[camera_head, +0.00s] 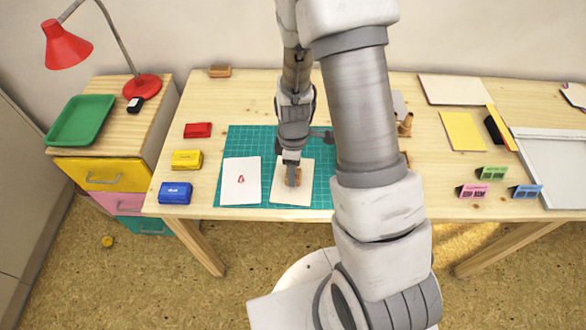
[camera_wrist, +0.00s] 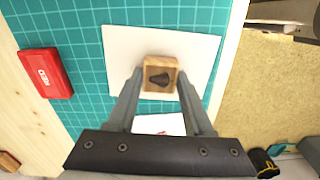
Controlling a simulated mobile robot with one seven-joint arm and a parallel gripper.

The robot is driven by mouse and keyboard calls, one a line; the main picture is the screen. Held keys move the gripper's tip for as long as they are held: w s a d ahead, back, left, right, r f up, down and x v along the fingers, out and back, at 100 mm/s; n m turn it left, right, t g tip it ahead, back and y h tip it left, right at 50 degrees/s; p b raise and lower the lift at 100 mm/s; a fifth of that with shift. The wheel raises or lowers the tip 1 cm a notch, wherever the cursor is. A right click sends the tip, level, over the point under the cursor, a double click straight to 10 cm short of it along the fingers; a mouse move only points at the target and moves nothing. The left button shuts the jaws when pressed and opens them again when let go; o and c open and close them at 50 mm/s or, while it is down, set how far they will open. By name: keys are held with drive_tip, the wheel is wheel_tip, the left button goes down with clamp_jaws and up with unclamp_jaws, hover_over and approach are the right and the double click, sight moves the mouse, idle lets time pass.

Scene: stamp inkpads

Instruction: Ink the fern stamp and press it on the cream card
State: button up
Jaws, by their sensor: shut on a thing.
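My gripper (camera_head: 292,181) is shut on a small wooden block stamp (camera_wrist: 160,75) with a dark mark on its top; I cannot tell whether the mark is a fern. The stamp shows only partly in the head view (camera_head: 298,176). It is over the middle of the cream card (camera_head: 305,192), which also shows in the wrist view (camera_wrist: 205,50). I cannot tell whether the stamp's underside touches the card. Inkpads in red (camera_head: 198,130), yellow (camera_head: 187,159) and blue (camera_head: 175,192) lie left of the mat. The red one also shows in the wrist view (camera_wrist: 46,74).
A white card (camera_head: 240,192) with a small red print lies left of the cream card on the green cutting mat (camera_head: 240,142). A green tray (camera_head: 82,120) and red lamp (camera_head: 142,87) stand on the left cabinet. Yellow paper (camera_head: 461,131) and small coloured boxes lie right.

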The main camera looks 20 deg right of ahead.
drive_tip(key=shift+r, duration=0.5)
drive_tip(key=shift+r+p, duration=2.2)
drive_tip(key=shift+r, duration=0.55)
